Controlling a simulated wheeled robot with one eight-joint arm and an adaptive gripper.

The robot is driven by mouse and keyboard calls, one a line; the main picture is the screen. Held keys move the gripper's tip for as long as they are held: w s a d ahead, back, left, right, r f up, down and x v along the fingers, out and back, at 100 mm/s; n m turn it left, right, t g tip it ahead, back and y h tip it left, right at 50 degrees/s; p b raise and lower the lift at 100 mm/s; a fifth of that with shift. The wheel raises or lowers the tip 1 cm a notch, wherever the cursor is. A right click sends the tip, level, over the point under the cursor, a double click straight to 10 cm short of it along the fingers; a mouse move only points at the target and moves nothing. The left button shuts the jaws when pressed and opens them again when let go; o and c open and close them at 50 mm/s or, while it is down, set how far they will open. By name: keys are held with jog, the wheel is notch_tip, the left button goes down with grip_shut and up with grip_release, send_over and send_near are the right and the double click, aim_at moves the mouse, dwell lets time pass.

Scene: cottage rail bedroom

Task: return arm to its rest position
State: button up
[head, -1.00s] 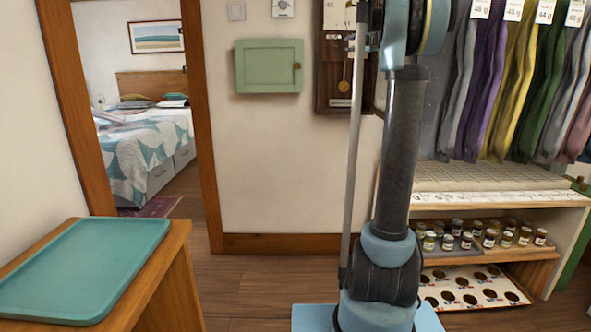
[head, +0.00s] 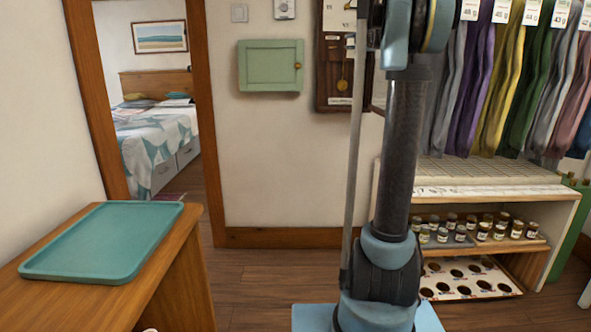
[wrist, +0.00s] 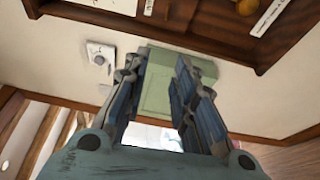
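My arm (head: 398,150) stands upright in the middle of the head view, and its upper end runs out of the top of the picture. My gripper is outside the head view. In the wrist view my gripper (wrist: 157,68) shows two dark blue-grey fingers standing apart. Nothing is held between them. Behind the fingers is the green wall cabinet (wrist: 158,88), apart from them as far as I can tell.
A teal tray (head: 105,240) lies on a wooden table (head: 165,270) at left. A doorway opens to a bed (head: 150,140).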

jog(key=s+d+f+m+g+h, duration=0.1)
jog(key=s+d+f+m+h, duration=0.25)
jog(key=s+f+m, duration=0.35)
jog(key=s+d+f+m+g+h, duration=0.15)
jog(key=s+f+m+h, duration=0.3)
jog(key=s, duration=0.45)
jog(key=s+d+f+m+g+h, duration=0.1)
jog(key=s+d+f+m+h, duration=0.3)
jog(key=s+f, duration=0.35)
jog(key=s+a+f+m+g+y, duration=0.2)
jog(key=s+a+f+g, duration=0.1)
jog(key=s+f, duration=0.9)
jog(key=s+a+f+m+g+y, duration=0.2)
jog(key=s+a+f+g, duration=0.2)
jog(key=s+f, duration=0.8)
jog(key=s+a+f+m+g+y, duration=0.2)
jog(key=s+a+f+g, duration=0.2)
jog(key=s+a+f, duration=0.3)
jog(key=s+f, duration=0.5)
jog(key=f, duration=0.2)
jog(key=shift+s, duration=0.35)
jog(key=shift+g, duration=0.25)
jog(key=shift+w+a+f, duration=0.1)
jog(key=shift+w+f, duration=0.05)
jog(key=shift+w, duration=0.35)
